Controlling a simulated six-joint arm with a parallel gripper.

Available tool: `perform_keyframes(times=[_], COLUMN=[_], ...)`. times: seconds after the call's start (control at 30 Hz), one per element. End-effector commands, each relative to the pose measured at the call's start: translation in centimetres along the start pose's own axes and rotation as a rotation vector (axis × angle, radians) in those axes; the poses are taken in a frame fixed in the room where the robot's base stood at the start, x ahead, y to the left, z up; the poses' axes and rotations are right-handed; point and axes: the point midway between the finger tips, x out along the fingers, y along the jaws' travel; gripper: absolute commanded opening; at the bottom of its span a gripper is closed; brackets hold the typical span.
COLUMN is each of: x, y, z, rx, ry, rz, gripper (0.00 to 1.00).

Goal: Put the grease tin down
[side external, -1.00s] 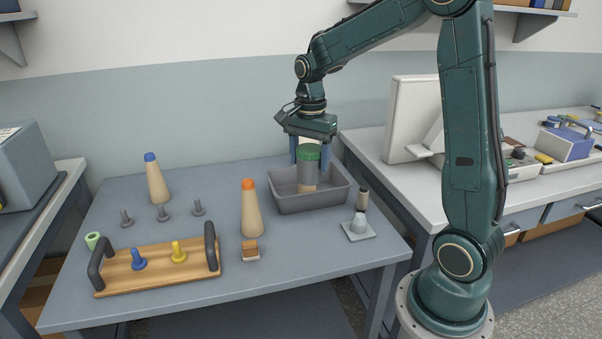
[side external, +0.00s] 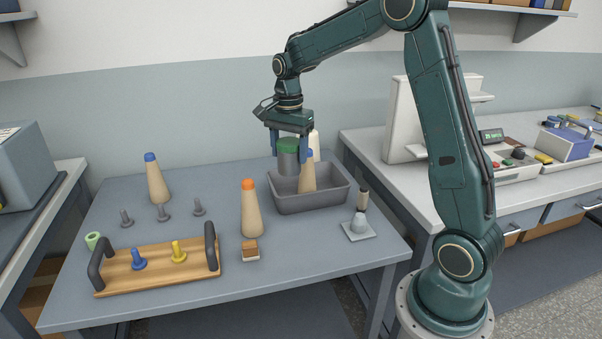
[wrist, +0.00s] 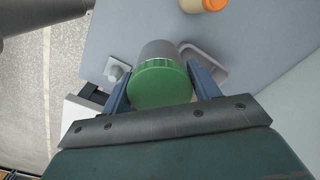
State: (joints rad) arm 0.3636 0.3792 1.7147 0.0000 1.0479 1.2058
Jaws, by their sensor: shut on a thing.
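The grease tin (side external: 288,163) is a grey cylinder with a green lid. My gripper (side external: 289,152) is shut on it, with one blue finger on each side. In the side view the tin appears upright by the back left of the grey tray (side external: 318,205); its bottom is hidden by the tray, so I cannot tell whether it touches the table. In the wrist view the green lid (wrist: 160,85) faces the camera between the fingers, and part of the tray (wrist: 213,60) shows beside it.
A wooden board (side external: 160,268) with handles lies front left.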

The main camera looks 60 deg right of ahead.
Motion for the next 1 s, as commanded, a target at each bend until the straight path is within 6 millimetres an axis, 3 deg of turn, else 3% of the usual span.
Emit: perform_keyframes(times=[0.1, 0.5, 1.0], x=[0.5, 2.9, 7.7], y=[-2.6, -10.1, -17.4], z=[-0.6, -2.1, -2.9], rx=[-0.001, -0.002, -0.004], ry=[0.000, 0.000, 0.000], rz=[-0.001, 0.000, 0.000], gripper=[0.31, 0.31, 0.31])
